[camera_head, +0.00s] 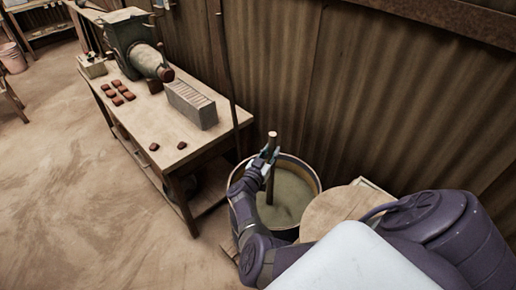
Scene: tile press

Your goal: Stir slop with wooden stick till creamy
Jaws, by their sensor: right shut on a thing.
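A round bucket (316,181) stands by the corrugated wall, holding greyish-green slop (290,205) with a smooth-looking surface. A wooden stick (271,146) stands nearly upright in the bucket, its lower end hidden in the slop. My right gripper (268,160) is shut on the stick near its upper part, above the bucket's left side. My right arm covers part of the bucket's left rim. My left gripper is not in view.
A wooden table (150,122) left of the bucket bears a green machine (130,45), a grey slotted block (191,104) and several small red tiles (118,100). A round wooden lid (338,207) lies right of the bucket.

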